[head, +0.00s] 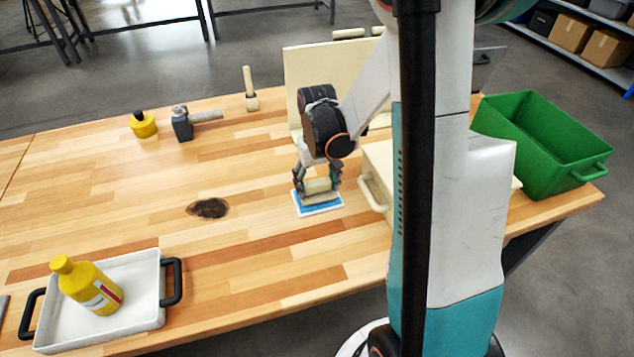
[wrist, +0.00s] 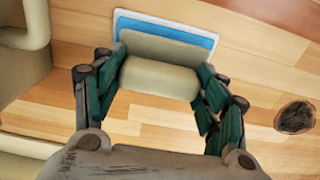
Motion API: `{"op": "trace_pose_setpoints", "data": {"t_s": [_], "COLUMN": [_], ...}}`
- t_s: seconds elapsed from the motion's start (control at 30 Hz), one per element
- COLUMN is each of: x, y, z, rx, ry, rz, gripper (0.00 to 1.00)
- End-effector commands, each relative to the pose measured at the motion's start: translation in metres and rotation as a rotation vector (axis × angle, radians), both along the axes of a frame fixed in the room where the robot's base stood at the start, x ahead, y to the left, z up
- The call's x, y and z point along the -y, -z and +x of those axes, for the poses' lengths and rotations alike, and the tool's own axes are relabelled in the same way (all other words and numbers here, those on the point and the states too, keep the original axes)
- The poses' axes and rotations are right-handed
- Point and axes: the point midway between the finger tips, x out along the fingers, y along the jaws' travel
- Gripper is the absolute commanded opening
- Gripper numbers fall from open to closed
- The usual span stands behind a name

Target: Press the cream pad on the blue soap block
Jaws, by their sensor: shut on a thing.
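The cream pad (head: 318,188) is held between the fingers of my gripper (head: 317,178). It also shows in the wrist view (wrist: 158,78), with a thick rounded part between the fingertips (wrist: 158,80) and a flatter part beyond it. The blue soap block (head: 331,206) lies on a white base on the wooden table, directly under the pad. In the wrist view the blue block (wrist: 203,41) shows around the pad's far part. The pad appears to be on or just above the blue surface; I cannot tell whether they touch.
A dark stain (head: 208,208) marks the table to the left. A white tray (head: 140,290) holds a yellow bottle (head: 92,288). A hammer-like tool (head: 190,121) and a yellow bottle (head: 143,125) stand farther back. A cream box (head: 377,183) and green bin (head: 556,140) are to the right.

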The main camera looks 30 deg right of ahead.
Motion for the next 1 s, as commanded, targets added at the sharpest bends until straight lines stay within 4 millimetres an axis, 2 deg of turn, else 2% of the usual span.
{"op": "trace_pose_setpoints", "data": {"t_s": [1.0], "x": [0.0000], "y": [0.0084], "z": [0.0000], "rx": [0.000], "ry": [0.000], "rz": [0.000], "gripper": [0.47]}}
